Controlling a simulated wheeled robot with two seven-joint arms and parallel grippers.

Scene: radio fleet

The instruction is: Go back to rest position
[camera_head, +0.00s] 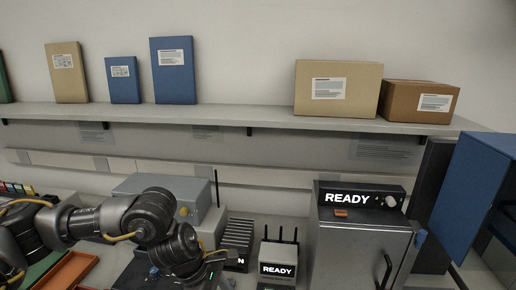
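My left arm (150,222) comes in from the left, bent over the front of the bench. Its wrist end, with a small green light, reaches the bottom edge of the view near the middle. The fingers of my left gripper cannot be made out there. I cannot tell whether it holds anything. My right arm and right gripper are not in view.
A grey box with an antenna (200,189) stands behind my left arm. Right of it are a dark slotted rack (238,234), a small READY unit (278,268) and a larger READY cabinet (345,240). An orange tray (72,270) lies at left. Boxes line the shelf (230,117) above.

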